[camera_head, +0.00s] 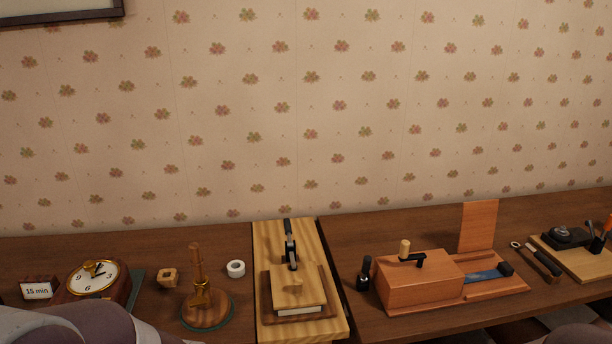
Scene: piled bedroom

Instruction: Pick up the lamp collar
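A wooden stand with a round base and an upright post (196,262) is at the lower left of the middle in the head view. A brass-coloured fitting (201,296) sits low at its post and may be the lamp collar; I cannot tell for sure. A small white ring (236,268) lies apart to its right. A small wooden block with a hole (168,277) lies to its left. Neither gripper shows. Only parts of my arms show at the bottom edge.
A clock (92,277) and a "15 min" sign (38,290) stand at left. A light board (265,235) carries a press-like device. A wooden box with a crank (420,285), a dark bottle (365,273) and tools are at right. The patterned wall is close behind.

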